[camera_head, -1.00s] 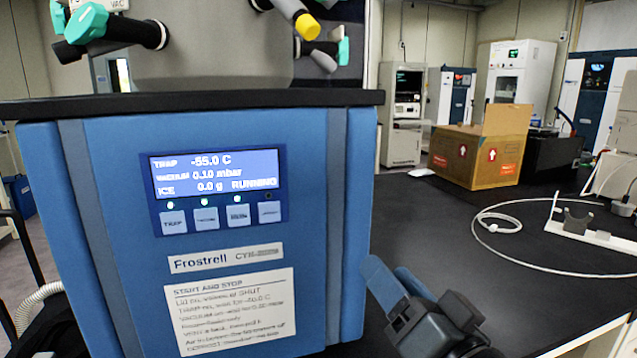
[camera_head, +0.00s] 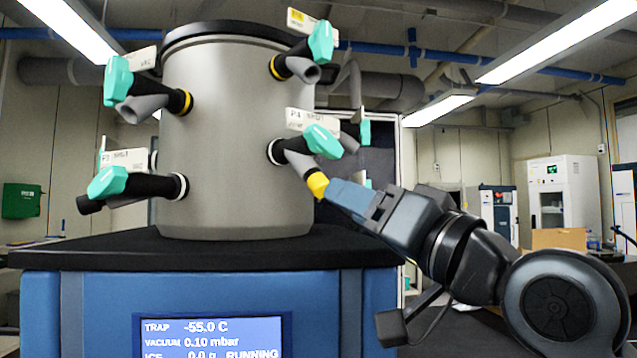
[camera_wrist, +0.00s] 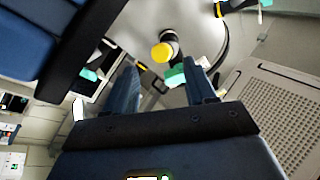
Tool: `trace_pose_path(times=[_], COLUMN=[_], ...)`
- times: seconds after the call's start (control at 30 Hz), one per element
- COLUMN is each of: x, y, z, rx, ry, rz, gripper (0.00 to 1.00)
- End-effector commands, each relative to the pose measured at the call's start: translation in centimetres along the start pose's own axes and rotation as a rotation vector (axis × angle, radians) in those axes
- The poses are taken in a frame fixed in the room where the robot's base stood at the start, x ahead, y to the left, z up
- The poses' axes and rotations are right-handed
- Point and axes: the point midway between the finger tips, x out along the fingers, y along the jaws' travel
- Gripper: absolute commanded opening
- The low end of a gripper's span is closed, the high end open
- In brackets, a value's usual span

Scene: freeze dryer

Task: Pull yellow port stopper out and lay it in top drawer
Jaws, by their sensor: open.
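The yellow port stopper (camera_head: 317,184) sits in the end of the grey port tube at P4, on the lower right of the steel drum. My gripper (camera_head: 335,192) is at the stopper's right in the head view, its fingers pointing at it. In the wrist view the stopper (camera_wrist: 162,52) shows ahead, between and beyond the two open fingers (camera_wrist: 165,85), with nothing between them. I cannot tell from the head view whether a fingertip touches the stopper. No drawer can be made out.
The steel drum (camera_head: 225,130) carries several ports with teal valve handles, one (camera_head: 322,141) just above the stopper. The drum stands on a black top (camera_head: 110,252) over the blue dryer body (camera_head: 80,310). A cardboard box (camera_head: 558,238) is at the back right.

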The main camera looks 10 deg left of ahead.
Motion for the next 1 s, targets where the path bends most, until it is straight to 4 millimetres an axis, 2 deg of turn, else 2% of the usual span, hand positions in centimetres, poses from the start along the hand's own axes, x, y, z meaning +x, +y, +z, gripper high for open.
trace_pose_path(times=[0.47, 1.0], x=[0.4, 5.7], y=[-0.2, -0.3], z=[-0.2, -0.4], rx=[-0.001, -0.001], ry=[-0.001, -0.001], rz=[-0.004, -0.004], gripper=[0.55, 0.55])
